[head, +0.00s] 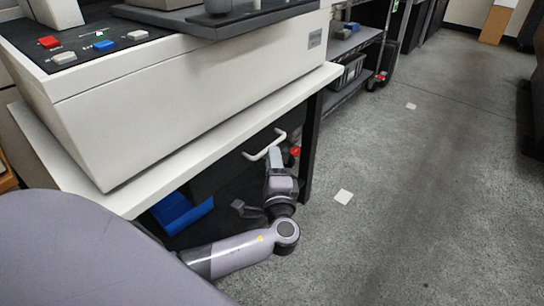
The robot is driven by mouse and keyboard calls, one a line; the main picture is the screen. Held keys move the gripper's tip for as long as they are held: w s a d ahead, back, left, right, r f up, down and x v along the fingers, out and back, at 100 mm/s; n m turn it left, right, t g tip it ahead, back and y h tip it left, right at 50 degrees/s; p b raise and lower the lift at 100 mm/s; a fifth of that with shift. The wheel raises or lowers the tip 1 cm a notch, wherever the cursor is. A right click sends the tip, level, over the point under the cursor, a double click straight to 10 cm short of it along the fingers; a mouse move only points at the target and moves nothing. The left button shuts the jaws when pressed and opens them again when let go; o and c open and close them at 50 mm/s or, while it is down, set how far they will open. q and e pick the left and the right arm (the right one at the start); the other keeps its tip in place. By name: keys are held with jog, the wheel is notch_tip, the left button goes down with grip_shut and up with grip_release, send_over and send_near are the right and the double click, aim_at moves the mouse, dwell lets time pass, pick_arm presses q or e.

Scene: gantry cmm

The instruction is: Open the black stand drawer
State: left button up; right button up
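The black stand drawer (222,176) is under the white bench top, with its dark front facing the floor area on the right. Its pale bar handle (254,156) stands out from the front near the top edge. My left arm reaches in from the lower left. My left gripper (274,156) points up and away at the handle, close to its middle. Its fingertips are small and partly hidden by its own wrist, so I cannot tell whether they are closed around the bar. My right gripper is not in view.
A large white machine (190,95) with coloured buttons sits on the white bench top (240,125), above my arm. A black bench leg (311,145) stands just right of my gripper. Blue items (180,212) lie below the bench.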

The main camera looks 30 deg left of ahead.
pick_arm(q)
jog(key=shift+x, duration=1.6)
grip_shut()
